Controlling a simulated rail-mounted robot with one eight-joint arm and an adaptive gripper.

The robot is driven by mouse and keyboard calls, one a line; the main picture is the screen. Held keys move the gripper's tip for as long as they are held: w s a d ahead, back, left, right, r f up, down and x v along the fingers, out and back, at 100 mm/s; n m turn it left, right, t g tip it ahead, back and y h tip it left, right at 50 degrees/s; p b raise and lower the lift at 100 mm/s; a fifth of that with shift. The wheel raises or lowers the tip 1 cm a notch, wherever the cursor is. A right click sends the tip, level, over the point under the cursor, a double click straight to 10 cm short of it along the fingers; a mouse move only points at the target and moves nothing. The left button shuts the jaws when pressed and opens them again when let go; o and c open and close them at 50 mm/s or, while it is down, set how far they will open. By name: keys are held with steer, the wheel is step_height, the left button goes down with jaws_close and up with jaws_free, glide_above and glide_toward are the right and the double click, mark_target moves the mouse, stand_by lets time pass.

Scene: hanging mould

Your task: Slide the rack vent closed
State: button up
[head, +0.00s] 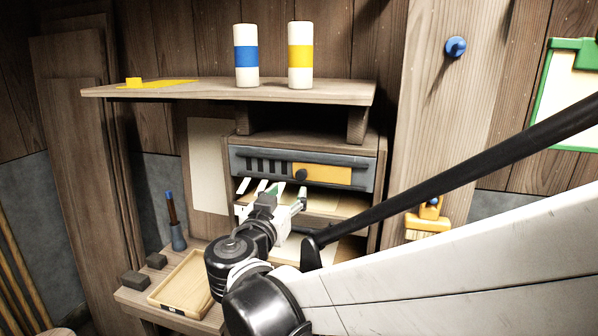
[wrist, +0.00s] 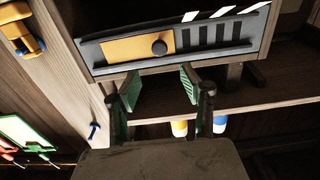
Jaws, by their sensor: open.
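The rack vent (head: 270,168) is a grey panel on the front of the wooden rack. It has a row of dark slots on its left and a yellow slide plate (head: 328,174) on its right. A dark round knob (head: 301,174) sits at the plate's left end. The slots are uncovered. My gripper (head: 273,194) is open and empty, in front of the rack just below the vent in the head view. In the wrist view, which looks upside down, the knob (wrist: 159,47) lies beyond and between the fingertips (wrist: 160,88), apart from them.
A shelf (head: 220,93) above the rack holds a blue-banded cylinder (head: 246,57) and a yellow-banded cylinder (head: 300,56). A wooden tray (head: 181,286) and dark blocks (head: 135,280) lie on the bench at left. A wooden post (head: 440,90) stands right of the rack.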

mark_target(300, 175)
steer(key=p+x, duration=0.2)
steer(key=x, duration=0.9)
steer(key=shift+w, duration=0.2)
steer(key=shift+c, duration=0.4)
jaws_close()
